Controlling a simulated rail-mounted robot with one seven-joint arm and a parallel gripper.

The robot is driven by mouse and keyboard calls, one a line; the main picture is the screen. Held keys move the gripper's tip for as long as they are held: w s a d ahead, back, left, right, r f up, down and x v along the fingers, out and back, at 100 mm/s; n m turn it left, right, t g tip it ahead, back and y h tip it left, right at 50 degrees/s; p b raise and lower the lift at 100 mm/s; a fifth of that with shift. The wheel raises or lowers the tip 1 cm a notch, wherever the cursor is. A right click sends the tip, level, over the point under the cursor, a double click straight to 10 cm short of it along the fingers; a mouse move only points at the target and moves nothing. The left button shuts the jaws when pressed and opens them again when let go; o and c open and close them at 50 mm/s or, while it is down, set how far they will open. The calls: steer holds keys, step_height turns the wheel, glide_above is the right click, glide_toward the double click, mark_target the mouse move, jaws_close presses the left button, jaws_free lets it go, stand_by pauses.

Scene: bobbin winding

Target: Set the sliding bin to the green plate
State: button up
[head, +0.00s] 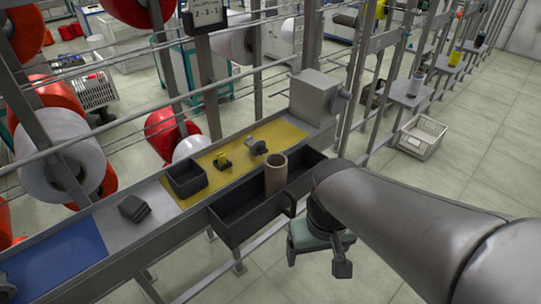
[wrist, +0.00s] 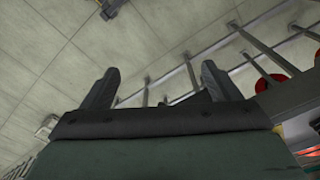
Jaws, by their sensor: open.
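The bin I take for the sliding bin (head: 236,222) is a long black trough on the front side of the bench. It has a handle (head: 290,205) on its front, and a brown tube (head: 276,174) stands upright in it. My arm partly covers the bin's right end. I see no green plate in either view; a yellow plate (head: 205,160) and a blue plate (head: 62,262) lie on the bench top. My gripper (head: 318,263) is in front of and below the bin's right part, apart from the handle. In the wrist view its fingers (wrist: 157,86) are spread and empty.
A small black box (head: 187,180), a yellow part (head: 222,161) and a grey part (head: 258,147) sit on the yellow plate. A dark block (head: 134,208) lies to its left. A grey housing (head: 316,98) stands at the right end. The floor in front is clear.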

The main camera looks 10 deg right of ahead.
stand_by(0.3)
steer(key=c, duration=0.4)
steer(key=shift+w+f+b, duration=0.35)
steer(key=shift+w+b, duration=0.3)
steer(key=shift+b, duration=0.2)
steer(key=c, duration=0.5)
steer(key=shift+t, duration=0.8)
steer(key=w+b, duration=0.1)
steer(key=w, duration=0.1)
steer(key=w+b, duration=0.2)
steer(key=w+f+b, duration=0.1)
steer(key=w+b, duration=0.1)
steer(key=shift+d, duration=0.25)
steer(key=shift+c, duration=0.4)
steer(key=t+b, duration=0.2)
steer(key=b, duration=0.4)
glide_toward(295, 205)
steer(key=b+x, duration=0.1)
steer(key=x, duration=1.1)
steer(key=shift+f, duration=0.15)
jaws_close()
